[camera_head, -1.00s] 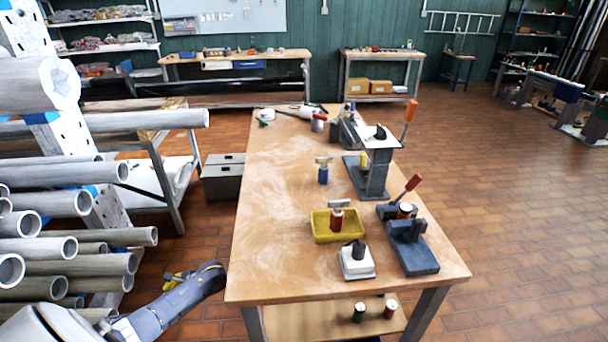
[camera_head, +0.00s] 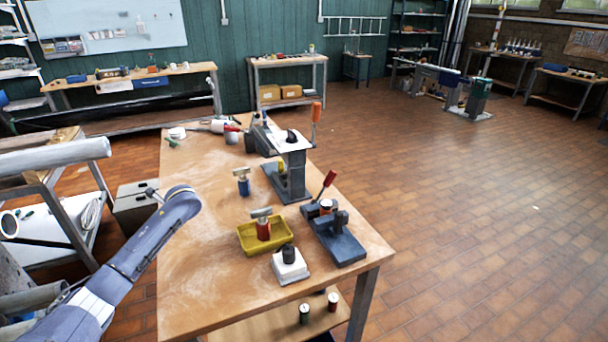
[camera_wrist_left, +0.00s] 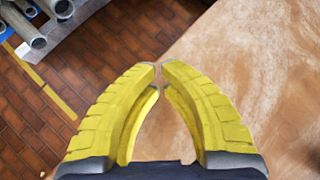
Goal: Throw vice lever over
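A blue-grey vice-like device (camera_head: 338,246) with a red-handled lever (camera_head: 328,182) sits at the table's right edge in the head view. The lever leans up and to the right. A red-and-white cylinder (camera_head: 326,207) sits at its back part. Behind it stands a taller grey device (camera_head: 291,178) with an upright orange-handled lever (camera_head: 316,111). I cannot tell which of the two is the task's vice. My left gripper (camera_wrist_left: 160,66) has yellow fingers with their tips together and nothing between them, near the table edge. The head view shows my left arm but not this gripper. My right gripper is not in view.
The wooden table (camera_head: 200,262) also carries a yellow tray (camera_head: 251,245) with a red-handled tool, a white block with a black knob (camera_head: 290,268), and a blue-handled tool (camera_head: 243,185). Its left front is bare. Pipes (camera_head: 55,157) lie on a rack at left.

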